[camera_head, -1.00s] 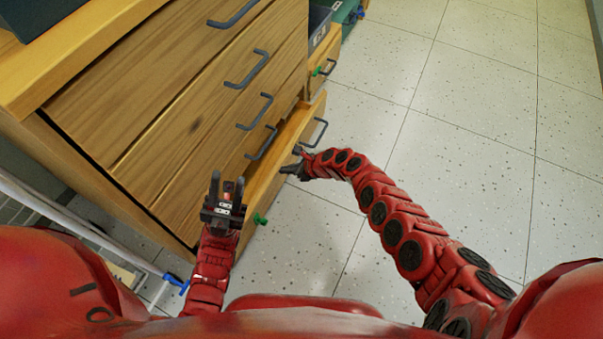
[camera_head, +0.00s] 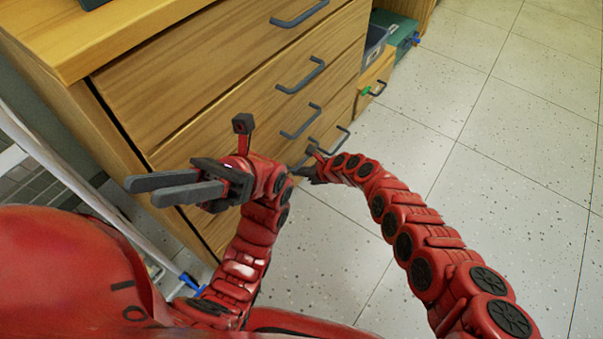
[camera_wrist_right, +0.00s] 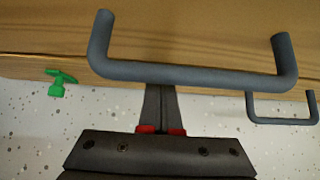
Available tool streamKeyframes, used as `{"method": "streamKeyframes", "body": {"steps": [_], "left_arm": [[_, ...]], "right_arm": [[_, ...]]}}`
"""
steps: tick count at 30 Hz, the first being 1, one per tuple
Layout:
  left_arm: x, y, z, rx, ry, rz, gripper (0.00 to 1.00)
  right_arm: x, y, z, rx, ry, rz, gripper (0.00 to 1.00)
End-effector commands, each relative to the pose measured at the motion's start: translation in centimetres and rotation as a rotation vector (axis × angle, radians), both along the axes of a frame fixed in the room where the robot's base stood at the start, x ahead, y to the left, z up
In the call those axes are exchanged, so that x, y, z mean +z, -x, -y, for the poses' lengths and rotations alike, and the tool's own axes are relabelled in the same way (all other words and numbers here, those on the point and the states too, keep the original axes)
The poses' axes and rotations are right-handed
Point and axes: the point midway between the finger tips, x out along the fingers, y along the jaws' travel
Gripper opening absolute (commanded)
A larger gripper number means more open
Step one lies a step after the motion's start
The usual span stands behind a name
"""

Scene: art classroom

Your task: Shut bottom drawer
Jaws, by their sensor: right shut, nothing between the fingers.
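The wooden drawer cabinet (camera_head: 215,105) has several dark grey bar handles. The bottom drawer's handle (camera_head: 343,140) shows low on the right, near my right gripper; my left arm hides much of that drawer's front. My right gripper (camera_head: 303,168) is shut and empty, low at the cabinet front. In the right wrist view its fingers (camera_wrist_right: 158,100) reach beneath a large bar handle (camera_wrist_right: 195,73), with their tips close to the wood; contact cannot be told. A second handle (camera_wrist_right: 283,108) shows lower right. My left gripper (camera_head: 150,190) is open and empty, pointing left before the cabinet.
A small drawer unit (camera_head: 373,88) with a green piece and handle stands beyond the cabinet, near a green box (camera_head: 403,35). A green fitting (camera_wrist_right: 60,80) shows in the right wrist view. Speckled floor (camera_head: 470,110) at the right is clear.

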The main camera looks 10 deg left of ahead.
Motion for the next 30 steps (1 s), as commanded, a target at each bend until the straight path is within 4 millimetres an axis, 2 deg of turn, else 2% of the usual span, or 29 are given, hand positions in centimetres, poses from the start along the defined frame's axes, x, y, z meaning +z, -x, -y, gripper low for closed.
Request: {"method": "streamKeyframes", "body": {"steps": [17,23,26,30], "left_arm": [[-0.1,-0.1,0.1,0.002,-0.004,-0.005,0.33],[-1.0,-2.5,1.6,0.063,-0.089,-0.154,0.33],[-2.5,-4.6,2.8,0.108,-0.160,-0.282,0.33],[-5.5,-7.1,4.1,0.161,-0.262,-0.459,0.33]], "right_arm": [[0.5,-0.2,-0.7,-0.001,-0.010,0.011,0.00],[0.7,0.1,-0.2,-0.001,-0.010,0.010,0.00],[0.6,0.4,0.3,0.001,-0.009,0.005,0.00],[0.5,0.7,1.0,0.001,-0.006,0.002,0.00]]}}
